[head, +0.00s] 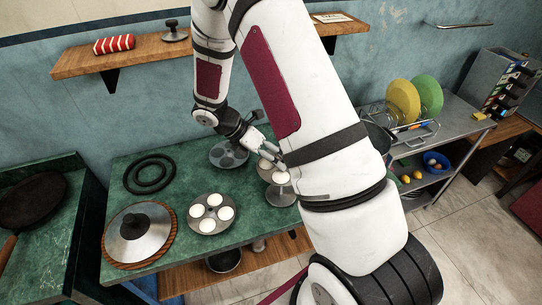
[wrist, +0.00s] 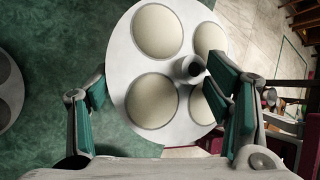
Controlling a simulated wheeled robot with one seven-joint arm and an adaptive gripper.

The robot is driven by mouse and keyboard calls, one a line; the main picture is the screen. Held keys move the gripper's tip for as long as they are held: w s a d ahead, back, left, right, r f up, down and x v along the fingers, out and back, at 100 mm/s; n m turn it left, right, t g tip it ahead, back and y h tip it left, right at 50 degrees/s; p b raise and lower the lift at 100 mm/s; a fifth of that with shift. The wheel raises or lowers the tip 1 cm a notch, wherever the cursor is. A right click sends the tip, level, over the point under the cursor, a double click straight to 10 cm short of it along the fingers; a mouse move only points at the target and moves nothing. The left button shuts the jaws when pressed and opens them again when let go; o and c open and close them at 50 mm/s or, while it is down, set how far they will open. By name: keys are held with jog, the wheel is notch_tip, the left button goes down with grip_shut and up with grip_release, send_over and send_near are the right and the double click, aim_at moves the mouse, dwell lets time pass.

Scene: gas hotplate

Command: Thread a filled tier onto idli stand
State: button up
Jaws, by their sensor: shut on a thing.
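A filled tier (wrist: 122,62), a grey round plate with several white idli rounds, lies between the teal-padded fingers of my gripper (wrist: 165,98) in the wrist view. A short round tube with a dark top stands up near its middle. In the head view this tier (head: 267,174) is partly hidden behind my arm, and my gripper (head: 266,157) is at it. The grey idli stand (head: 283,198) shows just below it, partly covered. I cannot tell whether its post passes through the tier. Another filled tier (head: 211,226) lies on the green counter, with an empty tier (head: 229,160) behind it.
A wooden shelf (head: 135,58) hangs on the wall. A dish rack (head: 400,128) with coloured plates stands on the right.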

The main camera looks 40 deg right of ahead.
jog(key=shift+f+b, duration=0.75)
jog(key=shift+f, duration=1.9)
jog(key=o, duration=1.5)
jog(key=shift+o, duration=0.2)
jog(key=shift+a, duration=0.1)
jog(key=v, duration=1.2)
jog(key=shift+r, duration=0.1)
